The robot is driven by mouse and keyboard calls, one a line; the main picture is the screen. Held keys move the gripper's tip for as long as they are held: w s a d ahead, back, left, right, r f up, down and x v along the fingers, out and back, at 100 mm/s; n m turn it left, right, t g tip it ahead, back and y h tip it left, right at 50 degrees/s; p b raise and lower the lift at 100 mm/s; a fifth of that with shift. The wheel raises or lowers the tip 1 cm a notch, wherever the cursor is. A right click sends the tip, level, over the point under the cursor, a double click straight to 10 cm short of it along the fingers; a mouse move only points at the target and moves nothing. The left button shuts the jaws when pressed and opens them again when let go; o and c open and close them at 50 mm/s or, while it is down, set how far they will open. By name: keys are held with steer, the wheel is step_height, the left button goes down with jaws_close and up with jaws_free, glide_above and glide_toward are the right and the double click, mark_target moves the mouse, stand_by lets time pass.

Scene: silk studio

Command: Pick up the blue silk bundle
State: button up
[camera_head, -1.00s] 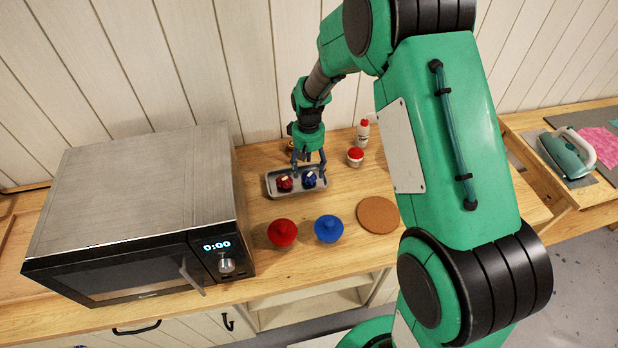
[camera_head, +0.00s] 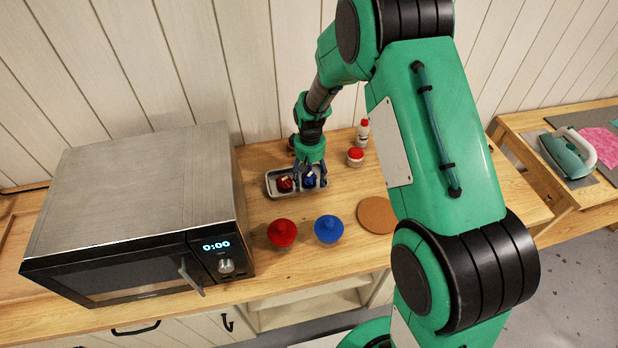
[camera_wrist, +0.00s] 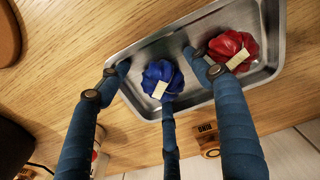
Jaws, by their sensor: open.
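The blue silk bundle (camera_head: 309,179) sits in the right part of a small grey metal tray (camera_head: 271,189) on the wooden counter. It also shows in the wrist view (camera_wrist: 157,76), gathered like a flower with a pale tag. My gripper (camera_head: 311,183) is open and low over the tray, its three fingers spread around the blue bundle. In the wrist view one finger is left of the bundle, one right and one below it. Whether the lower finger touches it I cannot tell. The red bundle (camera_wrist: 233,47) lies beside it, close to the right finger.
A microwave (camera_head: 140,200) stands left of the tray. Red (camera_head: 282,233) and blue (camera_head: 328,229) lidded pots and a round cork mat (camera_head: 378,215) are in front. A red-topped jar (camera_head: 355,157) and a bottle (camera_head: 363,134) stand behind right. An iron (camera_head: 568,153) is far right.

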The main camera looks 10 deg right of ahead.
mark_target(310, 174)
steer(key=c, duration=1.1)
steer(key=shift+c, duration=0.2)
steer(key=shift+r+p, duration=0.4)
steer(key=shift+r, duration=4.6)
